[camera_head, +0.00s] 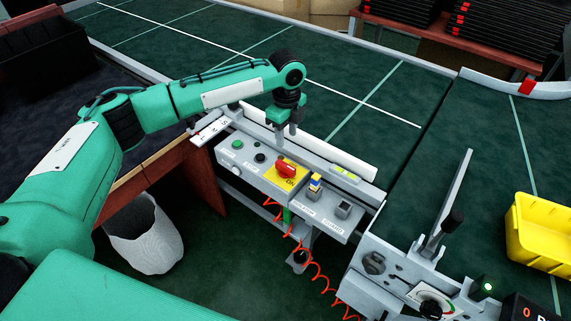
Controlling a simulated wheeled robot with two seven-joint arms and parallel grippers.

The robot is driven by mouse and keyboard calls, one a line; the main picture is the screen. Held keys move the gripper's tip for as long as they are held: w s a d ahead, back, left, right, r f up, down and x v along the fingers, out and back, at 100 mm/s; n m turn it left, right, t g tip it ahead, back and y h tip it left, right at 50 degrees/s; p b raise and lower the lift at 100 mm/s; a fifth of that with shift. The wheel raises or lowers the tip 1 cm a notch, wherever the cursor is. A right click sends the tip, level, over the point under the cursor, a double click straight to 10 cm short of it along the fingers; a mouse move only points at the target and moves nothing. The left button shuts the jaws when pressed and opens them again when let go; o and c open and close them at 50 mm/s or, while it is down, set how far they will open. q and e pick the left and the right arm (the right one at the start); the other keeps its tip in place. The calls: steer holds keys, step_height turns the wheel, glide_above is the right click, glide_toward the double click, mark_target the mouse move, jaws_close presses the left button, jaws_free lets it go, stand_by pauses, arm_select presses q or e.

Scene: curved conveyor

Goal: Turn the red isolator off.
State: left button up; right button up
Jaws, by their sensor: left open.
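The red isolator (286,168) is a red rotary handle on a yellow plate (271,179), on the sloped face of a grey control box (251,176). The word "On" shows on the plate below the handle. My left gripper (286,136) points down just behind the isolator in the picture. It is open and empty, and appears apart from the handle. My right gripper is not in view.
A coiled red cable (317,272) hangs below. A lever fixture (441,219) and yellow bin (540,236) stand right.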

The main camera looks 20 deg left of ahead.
mark_target(286, 165)
arm_select(q)
steer(key=f, duration=0.6)
steer(key=f+p, duration=0.1)
steer(key=f, duration=0.6)
steer(key=shift+w+a+f, duration=0.1)
steer(key=shift+a+f, duration=0.1)
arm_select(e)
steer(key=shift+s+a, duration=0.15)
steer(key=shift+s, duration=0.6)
arm_select(q)
steer(key=c, duration=0.7)
jaws_close()
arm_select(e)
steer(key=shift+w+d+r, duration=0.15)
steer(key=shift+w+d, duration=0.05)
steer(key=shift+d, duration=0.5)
